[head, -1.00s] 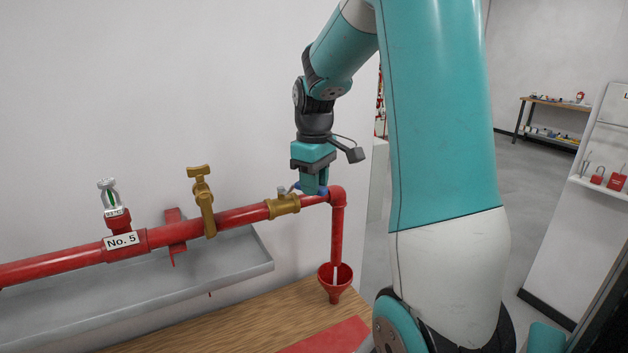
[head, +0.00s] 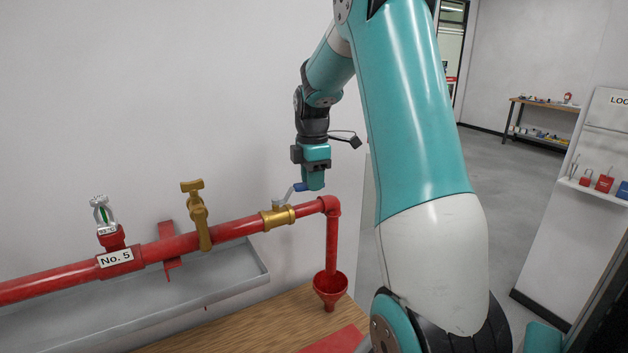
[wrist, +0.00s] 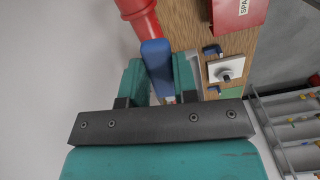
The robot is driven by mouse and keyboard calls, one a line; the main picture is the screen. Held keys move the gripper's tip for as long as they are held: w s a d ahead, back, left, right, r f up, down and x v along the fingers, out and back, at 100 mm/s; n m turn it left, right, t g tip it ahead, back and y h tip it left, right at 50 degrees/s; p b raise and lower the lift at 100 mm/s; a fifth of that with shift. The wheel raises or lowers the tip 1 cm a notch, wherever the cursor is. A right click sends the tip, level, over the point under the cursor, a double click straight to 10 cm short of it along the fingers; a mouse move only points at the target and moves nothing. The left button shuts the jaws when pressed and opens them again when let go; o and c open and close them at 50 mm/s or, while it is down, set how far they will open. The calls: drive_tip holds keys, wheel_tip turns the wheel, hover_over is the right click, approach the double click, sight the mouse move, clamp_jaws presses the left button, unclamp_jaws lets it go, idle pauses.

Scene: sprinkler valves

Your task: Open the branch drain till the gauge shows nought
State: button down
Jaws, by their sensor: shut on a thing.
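The branch drain is a brass valve (head: 278,216) on the red pipe in the head view, left of the elbow where the pipe turns down. Its lever has a blue grip (head: 300,187) and slants up and right, at an angle to the pipe. My gripper (head: 314,187) points down and is shut on the blue grip. In the wrist view the blue grip (wrist: 156,58) sits between the two teal fingers of my gripper (wrist: 160,82). I see no gauge in these frames.
A red funnel (head: 330,287) stands under the downpipe. A taller brass valve (head: 197,215) and the sprinkler head (head: 103,213) labelled No. 5 are further left. A grey trough (head: 230,286) runs below the pipe. The wall is close behind.

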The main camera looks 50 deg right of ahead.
drive_tip(key=shift+w+d+r+n, duration=0.1)
drive_tip(key=shift+w+d+n, duration=0.2)
drive_tip(key=shift+w+n, duration=0.55)
drive_tip(key=shift+n, duration=0.25)
drive_tip(key=c, duration=0.9)
unclamp_jaws()
drive_tip(key=shift+s, duration=0.1)
wheel_tip(320, 180, up, 17)
drive_tip(key=b, duration=0.3)
drive_tip(key=shift+r, duration=0.15)
